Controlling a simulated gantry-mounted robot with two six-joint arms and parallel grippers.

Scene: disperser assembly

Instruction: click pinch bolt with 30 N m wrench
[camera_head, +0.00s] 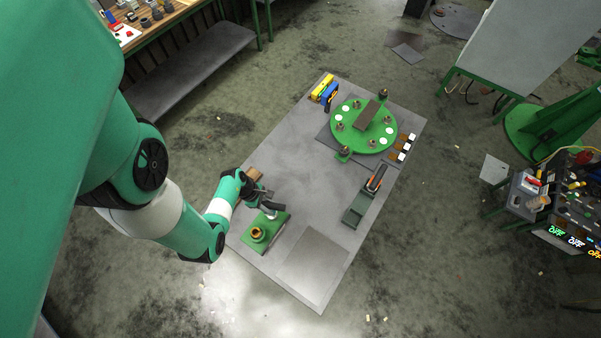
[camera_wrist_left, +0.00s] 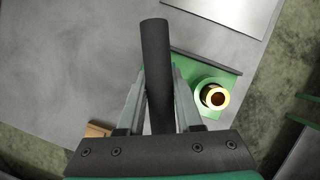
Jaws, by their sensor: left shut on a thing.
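My left gripper (camera_head: 264,206) is over the near left part of the grey table, close to a green plate (camera_head: 270,237) with a brass-coloured ring fitting (camera_head: 257,234). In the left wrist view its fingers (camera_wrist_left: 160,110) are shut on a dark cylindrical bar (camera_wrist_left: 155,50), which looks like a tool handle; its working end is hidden. The brass fitting also shows in that view (camera_wrist_left: 215,96), to the right of the fingers. I cannot make out the pinch bolt, or whether the bar touches anything. My right gripper is not in view.
A green disc (camera_head: 350,139) with several small fittings is at the table's far end. An orange-and-black tool (camera_head: 375,178) rests in a green holder (camera_head: 357,209) at the right edge. The table's middle (camera_head: 310,180) is clear.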

